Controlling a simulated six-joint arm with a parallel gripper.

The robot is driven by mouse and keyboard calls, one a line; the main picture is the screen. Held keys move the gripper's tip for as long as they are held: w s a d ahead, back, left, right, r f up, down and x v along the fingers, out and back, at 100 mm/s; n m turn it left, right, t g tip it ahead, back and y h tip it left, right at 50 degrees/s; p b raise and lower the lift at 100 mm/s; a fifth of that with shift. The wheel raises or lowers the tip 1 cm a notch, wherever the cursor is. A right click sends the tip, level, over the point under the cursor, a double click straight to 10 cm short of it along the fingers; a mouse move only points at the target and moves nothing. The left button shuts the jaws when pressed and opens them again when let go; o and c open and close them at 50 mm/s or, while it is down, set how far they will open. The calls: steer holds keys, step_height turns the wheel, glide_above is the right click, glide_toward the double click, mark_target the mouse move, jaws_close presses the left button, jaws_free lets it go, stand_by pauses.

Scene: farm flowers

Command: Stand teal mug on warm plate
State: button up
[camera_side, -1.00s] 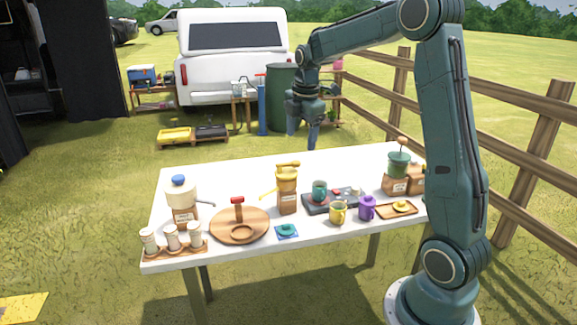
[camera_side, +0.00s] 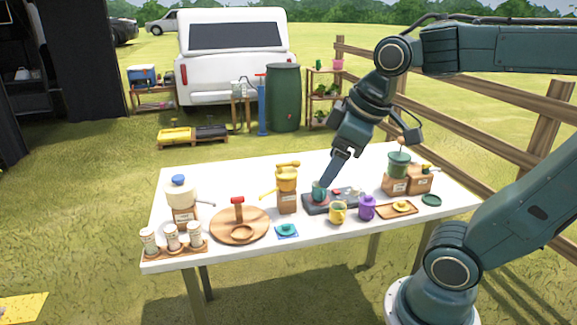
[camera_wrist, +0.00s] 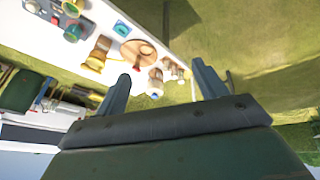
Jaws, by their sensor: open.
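A yellow mug (camera_side: 338,213) and purple mug (camera_side: 367,208) stand in front of the slab. A yellow-topped grinder (camera_side: 287,192) stands close left, a green-topped one (camera_side: 398,172) to the right. A round wooden board (camera_side: 240,228) lies further left. The table's back is clear.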

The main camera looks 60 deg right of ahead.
steer(key=s+m, duration=0.1)
steer(key=s+a+f, duration=0.1)
steer(key=s, duration=0.1)
steer(key=s+a+f+m, duration=0.1)
steer(key=shift+s+a+m+t+y, duration=0.15)
steer(key=shift+s+m+t+y, duration=0.15)
steer(key=shift+s+t, duration=0.1)
stand_by(1.0)
